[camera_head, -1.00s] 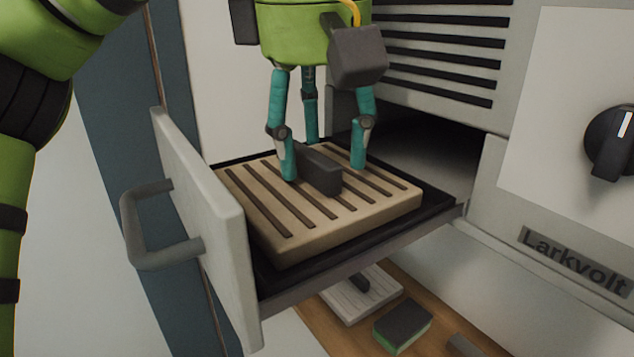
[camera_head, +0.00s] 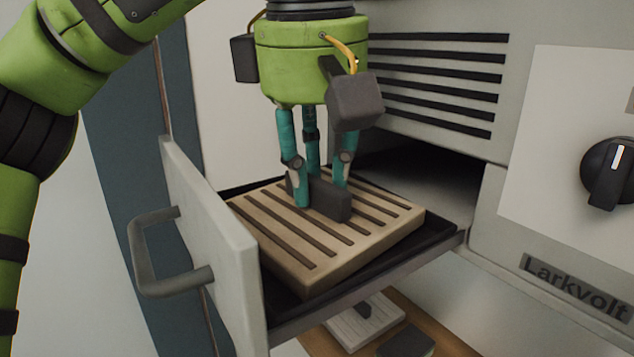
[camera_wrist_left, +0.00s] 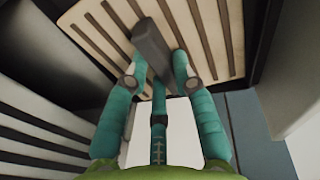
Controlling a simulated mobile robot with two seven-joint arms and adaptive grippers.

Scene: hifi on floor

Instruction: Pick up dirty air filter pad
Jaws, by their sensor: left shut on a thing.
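The dirty air filter pad (camera_head: 375,238) is a beige slab with dark slots and a dark grey raised grip (camera_head: 330,200) on top. It lies in the black tray of the pulled-out drawer (camera_head: 210,225); I cannot tell any gap beneath it. My left gripper (camera_head: 322,190), with teal fingers, comes down from above and is shut on the grip. The left wrist view also shows the fingers on both sides of the grip (camera_wrist_left: 152,48), over the slotted pad (camera_wrist_left: 205,30). My right gripper is out of view.
The drawer's grey handle (camera_head: 150,262) sticks out to the left. The grey vented cabinet (camera_head: 520,210) with a black knob (camera_head: 608,172) stands close on the right. Below the drawer, a white slotted pad (camera_head: 345,330) and a dark sponge (camera_head: 405,342) lie on a wooden surface.

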